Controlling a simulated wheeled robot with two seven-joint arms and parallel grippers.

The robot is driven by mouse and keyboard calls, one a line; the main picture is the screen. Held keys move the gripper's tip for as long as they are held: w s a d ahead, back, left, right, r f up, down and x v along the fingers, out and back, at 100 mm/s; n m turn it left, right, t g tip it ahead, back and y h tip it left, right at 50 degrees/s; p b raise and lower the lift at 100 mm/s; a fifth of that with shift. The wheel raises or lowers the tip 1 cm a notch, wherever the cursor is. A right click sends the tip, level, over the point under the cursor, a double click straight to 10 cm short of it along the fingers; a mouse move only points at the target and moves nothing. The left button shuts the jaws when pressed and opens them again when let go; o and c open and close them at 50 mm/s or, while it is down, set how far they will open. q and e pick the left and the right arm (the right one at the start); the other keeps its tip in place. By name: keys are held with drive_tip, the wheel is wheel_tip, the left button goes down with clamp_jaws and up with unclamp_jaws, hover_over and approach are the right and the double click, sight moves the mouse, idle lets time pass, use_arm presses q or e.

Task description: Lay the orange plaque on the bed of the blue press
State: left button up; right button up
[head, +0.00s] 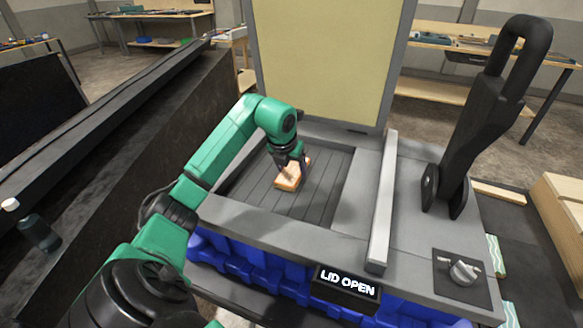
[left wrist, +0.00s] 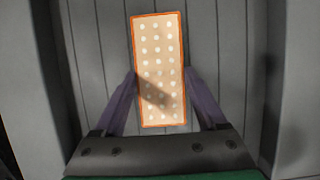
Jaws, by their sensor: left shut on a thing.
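The orange plaque (head: 290,176) is over the slatted grey bed (head: 322,200) of the blue press (head: 245,262). In the left wrist view the plaque (left wrist: 158,60) is a long orange-edged piece with a pale face and rows of light dots. My left gripper (head: 290,160) is shut on it, one finger on each long side. The slats of the bed (left wrist: 225,50) show behind the plaque. I cannot tell whether the plaque touches the bed. My right gripper is not in view.
The press lid (head: 325,60) stands upright behind the bed, and the display (head: 347,285) reads LID OPEN. A grey bar (head: 384,200), a tall black lever (head: 480,120) and a knob (head: 463,271) are on the right. A raised rim surrounds the bed.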

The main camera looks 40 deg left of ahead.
use_arm(q)
drive_tip(key=o, duration=1.4)
drive_tip(key=shift+w, duration=0.1)
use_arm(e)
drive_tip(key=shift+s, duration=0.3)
use_arm(q)
drive_tip(key=shift+r, duration=0.15)
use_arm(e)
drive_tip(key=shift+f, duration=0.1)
use_arm(q)
drive_tip(key=v, duration=1.1)
drive_tip(key=shift+d+r+b, duration=0.1)
drive_tip(key=shift+r+b, duration=0.25)
drive_tip(key=shift+r, duration=0.05)
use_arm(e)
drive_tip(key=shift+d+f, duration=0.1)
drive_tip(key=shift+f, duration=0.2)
